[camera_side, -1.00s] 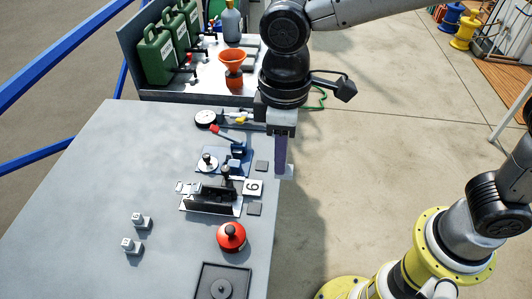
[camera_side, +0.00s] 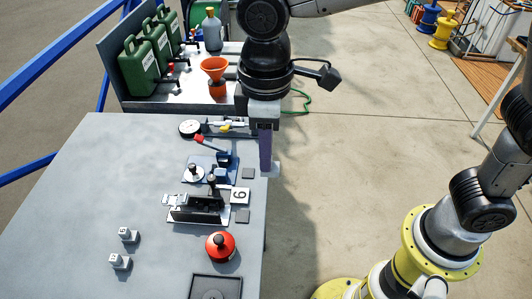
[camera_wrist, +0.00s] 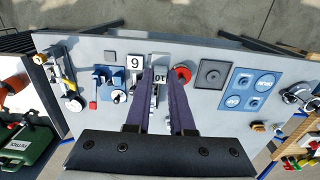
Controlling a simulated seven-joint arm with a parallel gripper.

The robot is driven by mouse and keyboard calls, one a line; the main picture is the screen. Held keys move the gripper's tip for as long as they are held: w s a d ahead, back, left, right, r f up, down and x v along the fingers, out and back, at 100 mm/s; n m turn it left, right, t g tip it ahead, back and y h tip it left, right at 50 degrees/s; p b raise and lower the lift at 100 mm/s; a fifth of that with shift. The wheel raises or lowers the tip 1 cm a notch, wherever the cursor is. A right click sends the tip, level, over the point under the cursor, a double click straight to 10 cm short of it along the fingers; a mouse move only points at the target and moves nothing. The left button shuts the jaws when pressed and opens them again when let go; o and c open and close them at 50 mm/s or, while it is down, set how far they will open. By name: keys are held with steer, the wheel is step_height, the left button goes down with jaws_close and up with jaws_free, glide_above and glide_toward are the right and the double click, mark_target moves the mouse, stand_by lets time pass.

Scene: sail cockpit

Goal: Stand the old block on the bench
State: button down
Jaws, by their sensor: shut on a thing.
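My gripper (camera_side: 268,158) has two long purple fingers pointing down, above the right edge of the grey bench (camera_side: 110,185). It is shut on a pale block (camera_side: 271,171), whose end shows below the fingertips. In the wrist view, the pale block (camera_wrist: 159,75) sits between the fingertips of my gripper (camera_wrist: 160,82), with dark marks like "10" on its face. Whether this is the old block cannot be told. The fingers hide much of it. It appears clear of the bench top in the side view.
On the bench are a white numbered tile (camera_side: 240,195), a black slotted fixture (camera_side: 197,214), a red knob (camera_side: 220,247), a blue device with a red handle (camera_side: 214,166) and two small metal pieces (camera_side: 128,235). The bench's left part is clear.

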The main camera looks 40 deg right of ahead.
steer(key=shift+r, duration=0.3)
